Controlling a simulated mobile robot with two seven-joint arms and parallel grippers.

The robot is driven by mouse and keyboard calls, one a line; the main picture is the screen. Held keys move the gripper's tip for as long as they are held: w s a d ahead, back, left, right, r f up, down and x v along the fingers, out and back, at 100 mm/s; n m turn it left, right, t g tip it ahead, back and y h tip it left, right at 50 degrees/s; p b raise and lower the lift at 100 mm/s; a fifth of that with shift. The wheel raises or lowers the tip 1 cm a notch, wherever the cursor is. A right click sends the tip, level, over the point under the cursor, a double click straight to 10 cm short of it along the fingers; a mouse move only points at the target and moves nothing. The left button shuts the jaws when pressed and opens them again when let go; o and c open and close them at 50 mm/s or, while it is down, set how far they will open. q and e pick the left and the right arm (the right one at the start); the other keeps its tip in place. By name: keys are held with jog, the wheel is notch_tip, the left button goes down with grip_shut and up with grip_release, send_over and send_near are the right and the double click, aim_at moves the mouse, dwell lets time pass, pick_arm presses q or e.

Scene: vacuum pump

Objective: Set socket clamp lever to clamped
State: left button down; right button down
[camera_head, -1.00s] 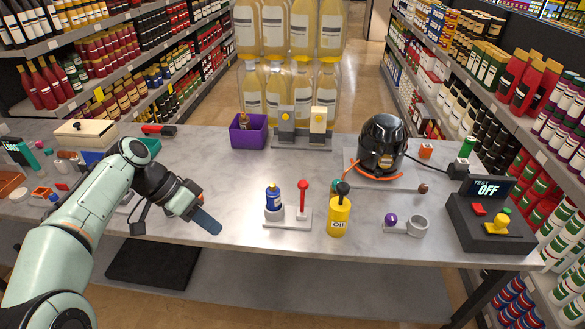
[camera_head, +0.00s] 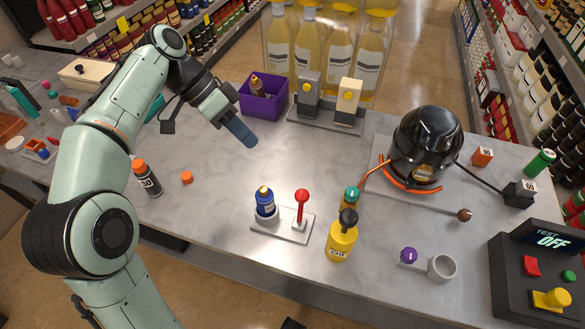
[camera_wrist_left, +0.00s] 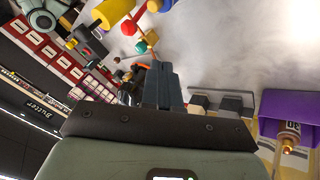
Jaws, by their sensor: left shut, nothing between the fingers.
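A red-knobbed lever (camera_head: 301,199) stands upright on a light grey base plate (camera_head: 296,238) in the middle of the table in the head view. A blue bottle with a yellow cap (camera_head: 265,203) stands in a round socket on the same plate, left of the lever. My left gripper (camera_head: 248,140) is shut and empty, above the table behind and left of the lever, apart from it. Its shut fingers also show in the left wrist view (camera_wrist_left: 165,88). My right gripper is out of view.
A yellow oil bottle (camera_head: 341,238) stands just right of the plate. A purple bin (camera_head: 264,106) is close behind my gripper. A black-domed pump (camera_head: 427,143) is at right. An orange-capped bottle (camera_head: 147,178) stands at left. The table between that bottle and the plate is mostly clear.

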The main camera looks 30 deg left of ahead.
aim_at(301, 207)
pick_arm(q)
jog(key=shift+s, duration=0.15)
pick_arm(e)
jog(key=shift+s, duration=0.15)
